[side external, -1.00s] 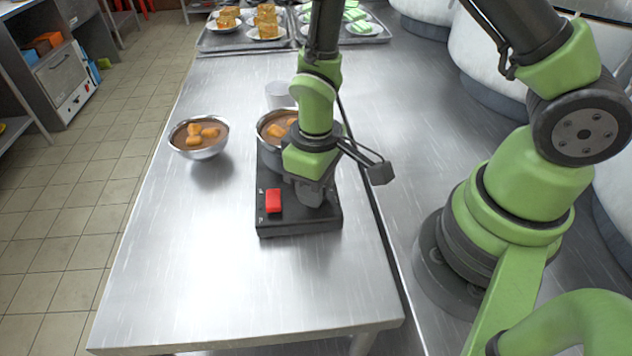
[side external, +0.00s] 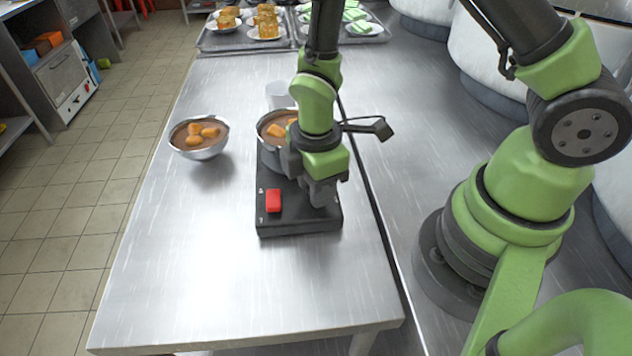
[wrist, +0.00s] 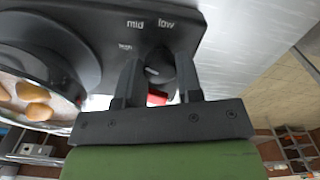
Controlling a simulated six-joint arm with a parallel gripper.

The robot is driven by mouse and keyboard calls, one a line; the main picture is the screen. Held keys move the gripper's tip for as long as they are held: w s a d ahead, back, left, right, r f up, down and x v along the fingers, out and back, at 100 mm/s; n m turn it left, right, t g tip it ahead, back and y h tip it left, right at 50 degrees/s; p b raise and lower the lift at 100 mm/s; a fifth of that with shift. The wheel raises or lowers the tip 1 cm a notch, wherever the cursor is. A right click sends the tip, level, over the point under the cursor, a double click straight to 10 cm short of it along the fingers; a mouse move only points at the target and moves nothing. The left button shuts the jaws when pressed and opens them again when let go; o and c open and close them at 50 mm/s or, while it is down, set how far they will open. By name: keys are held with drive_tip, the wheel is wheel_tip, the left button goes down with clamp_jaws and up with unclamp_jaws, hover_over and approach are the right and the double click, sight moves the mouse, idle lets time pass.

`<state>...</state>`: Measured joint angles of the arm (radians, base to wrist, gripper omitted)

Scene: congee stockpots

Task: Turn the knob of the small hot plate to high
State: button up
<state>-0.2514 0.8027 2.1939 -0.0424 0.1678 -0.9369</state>
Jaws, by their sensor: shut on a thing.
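The small hot plate (side external: 270,228) is a dark box on the steel table, with a red switch (side external: 273,200) on its top. A steel pot (side external: 268,152) of brown liquid with orange-brown pieces stands on its far part. My gripper (side external: 322,200) points down at the plate's right front. In the wrist view, my two fingers (wrist: 157,77) are shut on the dark knob (wrist: 153,72), which has a small white mark. The labels "mid" and "low" are printed beyond it; a smaller label to the left is hard to read. My gripper hides the knob in the side view.
A steel bowl (side external: 200,150) of similar food stands left of the plate. A white cup (side external: 279,95) is behind the pot. Trays (side external: 245,44) with plates of food lie at the back. The table's front left is clear.

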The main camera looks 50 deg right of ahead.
drive_tip(key=n, duration=0.4)
drive_tip(key=shift+n, duration=0.3)
idle(0.5)
drive_tip(key=o, duration=0.9)
wheel_tip(320, 180, up, 10)
drive_tip(key=shift+f, duration=0.1)
